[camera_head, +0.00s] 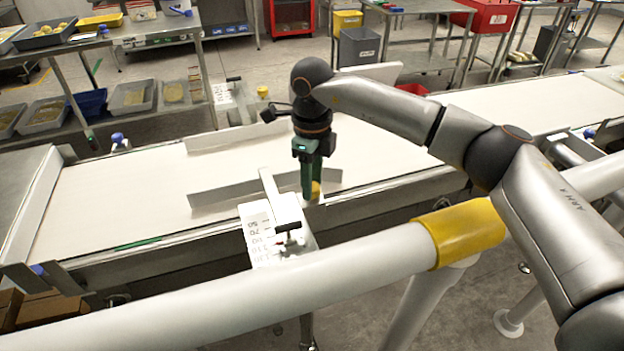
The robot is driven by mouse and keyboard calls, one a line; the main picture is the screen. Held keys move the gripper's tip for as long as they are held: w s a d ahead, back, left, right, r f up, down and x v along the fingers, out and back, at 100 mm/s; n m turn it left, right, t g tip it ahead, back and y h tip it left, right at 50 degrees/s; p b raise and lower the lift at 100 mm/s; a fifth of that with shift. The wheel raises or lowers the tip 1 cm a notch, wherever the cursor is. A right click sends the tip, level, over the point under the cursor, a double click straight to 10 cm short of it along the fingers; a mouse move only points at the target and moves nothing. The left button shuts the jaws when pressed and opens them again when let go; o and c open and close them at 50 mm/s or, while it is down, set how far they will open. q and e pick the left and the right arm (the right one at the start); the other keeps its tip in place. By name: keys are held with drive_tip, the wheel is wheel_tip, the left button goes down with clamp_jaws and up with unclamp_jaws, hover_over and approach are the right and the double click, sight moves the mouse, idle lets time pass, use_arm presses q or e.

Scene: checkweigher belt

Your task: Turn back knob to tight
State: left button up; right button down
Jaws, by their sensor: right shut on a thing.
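My right gripper (311,192) points down at the near side of the conveyor belt. Its green fingers are shut on a small yellow knob (317,187), which is mostly hidden behind them. The knob is beside the near guide rail (225,193) and its bracket. A second yellow knob (262,91) stands upright on the far side of the belt, apart from the gripper. The knobs' markings are too small to read. My left gripper is out of the picture.
A white numbered scale plate (258,222) and a black T-handle (288,230) are at the belt's near edge. A far guide rail (235,133) runs along the other side. A white pipe rail (250,290) with a yellow sleeve (462,232) crosses in front. The belt (110,195) is clear at left.

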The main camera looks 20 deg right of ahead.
idle(0.4)
drive_tip(key=shift+c, duration=2.2)
unclamp_jaws()
drive_tip(key=shift+r, duration=0.1)
wheel_tip(320, 180, up, 12)
drive_tip(key=shift+r, duration=0.2)
